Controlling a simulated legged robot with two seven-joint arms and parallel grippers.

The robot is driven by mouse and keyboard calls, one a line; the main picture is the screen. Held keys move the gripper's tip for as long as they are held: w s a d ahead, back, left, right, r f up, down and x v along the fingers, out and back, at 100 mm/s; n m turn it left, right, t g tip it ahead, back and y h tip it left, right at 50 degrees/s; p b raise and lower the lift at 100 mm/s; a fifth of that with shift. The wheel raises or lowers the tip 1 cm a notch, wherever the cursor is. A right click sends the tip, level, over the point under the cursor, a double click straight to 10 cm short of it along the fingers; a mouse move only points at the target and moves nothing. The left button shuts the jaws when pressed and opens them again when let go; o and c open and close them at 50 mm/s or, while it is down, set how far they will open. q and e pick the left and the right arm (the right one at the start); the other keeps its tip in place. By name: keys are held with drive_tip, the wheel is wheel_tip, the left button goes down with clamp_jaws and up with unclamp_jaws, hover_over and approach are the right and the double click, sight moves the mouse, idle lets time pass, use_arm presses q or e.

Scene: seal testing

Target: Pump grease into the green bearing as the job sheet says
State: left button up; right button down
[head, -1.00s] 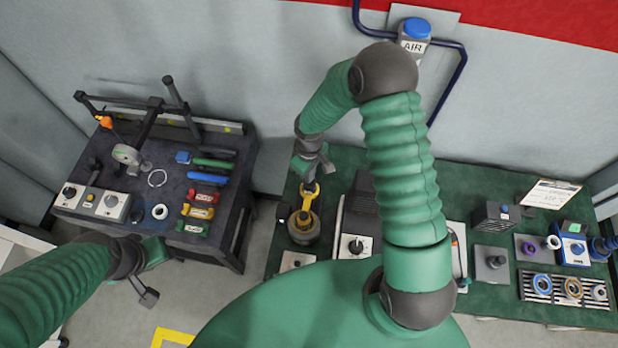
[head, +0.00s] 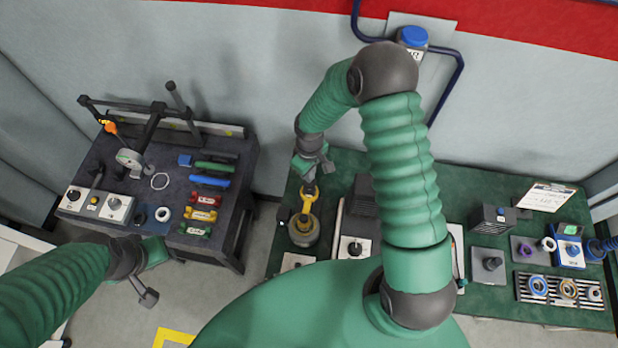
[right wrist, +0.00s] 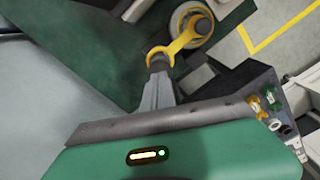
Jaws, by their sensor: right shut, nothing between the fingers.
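A small green labelled block (head: 194,229) lies at the front of the left table, below a yellow and a red one; I cannot tell whether it is the green bearing. A round pot (head: 303,234) with a yellow lever (head: 307,197) stands at the left end of the green bench. My right gripper (head: 310,188) is shut and empty, at the lever's upper end. In the right wrist view, its tip (right wrist: 157,62) meets or nearly meets the yellow lever (right wrist: 183,40). My left gripper (head: 146,292) hangs in front of the left table; its jaws are unclear.
A white sheet (head: 547,197) lies at the bench's back right; its text is unreadable. A rack (head: 560,303) holds several rings. A grey box with a dial (head: 354,247) stands right of the pot. A floor gap (head: 258,235) separates the tables. My right arm hides the bench's middle.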

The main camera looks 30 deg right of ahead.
drive_tip(key=shift+f, duration=0.25)
idle(0.3)
drive_tip(key=shift+f+b, duration=1.45)
drive_tip(key=shift+f, duration=0.2)
drive_tip(key=shift+r+p, duration=1.6)
drive_tip(key=shift+r, duration=0.3)
drive_tip(key=shift+f, duration=0.2)
